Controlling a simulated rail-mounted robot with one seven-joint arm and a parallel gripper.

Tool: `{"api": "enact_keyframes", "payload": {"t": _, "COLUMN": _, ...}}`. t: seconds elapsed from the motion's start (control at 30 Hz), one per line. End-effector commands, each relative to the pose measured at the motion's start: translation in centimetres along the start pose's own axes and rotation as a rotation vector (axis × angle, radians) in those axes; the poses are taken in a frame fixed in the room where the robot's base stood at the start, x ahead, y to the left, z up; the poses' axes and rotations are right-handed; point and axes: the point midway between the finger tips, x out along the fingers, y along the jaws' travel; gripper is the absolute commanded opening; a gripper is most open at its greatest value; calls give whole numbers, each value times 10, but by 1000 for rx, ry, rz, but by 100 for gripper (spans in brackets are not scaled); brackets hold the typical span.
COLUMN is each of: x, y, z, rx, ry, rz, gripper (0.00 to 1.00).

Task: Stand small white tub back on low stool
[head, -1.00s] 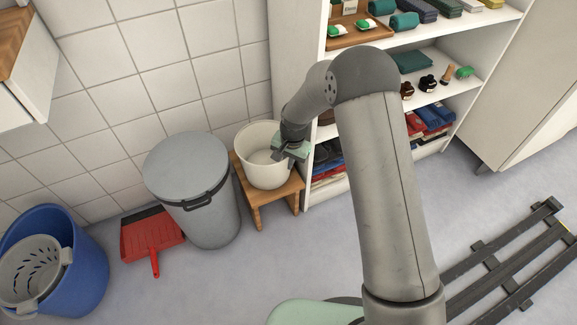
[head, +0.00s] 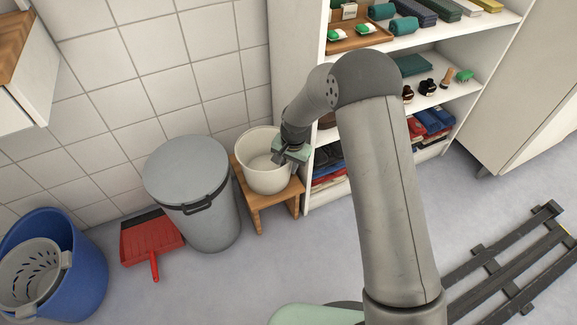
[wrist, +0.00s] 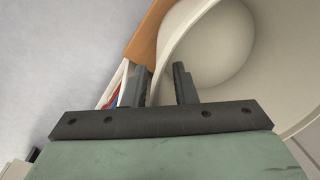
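The small white tub (head: 258,177) is upright on the low wooden stool (head: 257,200), between the grey bin and the shelves. It looks level, with its open mouth up. My gripper (head: 281,158) is at the tub's right rim. The tub's pale inside (wrist: 207,45) fills the upper right there. Contact under the tub's base is hidden.
A lidded grey bin (head: 190,175) stands close left of the stool. Loaded white shelves (head: 312,190) stand close on the right. A red dustpan (head: 150,240) and a blue bucket (head: 85,270) are further left. A dark slatted rack (head: 500,265) lies at lower right.

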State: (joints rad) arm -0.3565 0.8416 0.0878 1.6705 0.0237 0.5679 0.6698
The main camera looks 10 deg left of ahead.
Motion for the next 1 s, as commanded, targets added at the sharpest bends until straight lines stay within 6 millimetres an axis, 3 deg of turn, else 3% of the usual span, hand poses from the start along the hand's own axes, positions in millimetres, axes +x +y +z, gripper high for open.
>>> {"api": "enact_keyframes", "payload": {"t": 0.03, "x": -15, "y": -1, "z": -1, "rx": 0, "ry": 3, "rz": -2, "gripper": 25}}
{"api": "enact_keyframes", "payload": {"t": 0.2, "x": -54, "y": 0, "z": 0, "rx": 0, "ry": 2, "rz": -1, "gripper": 25}}
{"api": "enact_keyframes", "payload": {"t": 0.43, "x": -93, "y": 0, "z": -1, "rx": 1, "ry": 2, "rz": -1, "gripper": 25}}
{"api": "enact_keyframes", "payload": {"t": 0.63, "x": -107, "y": 0, "z": 0, "rx": 1, "ry": 1, "rz": 0, "gripper": 25}}
{"api": "enact_keyframes", "payload": {"t": 1.0, "x": -107, "y": 0, "z": 0, "rx": 0, "ry": 0, "rz": 0, "gripper": 25}}
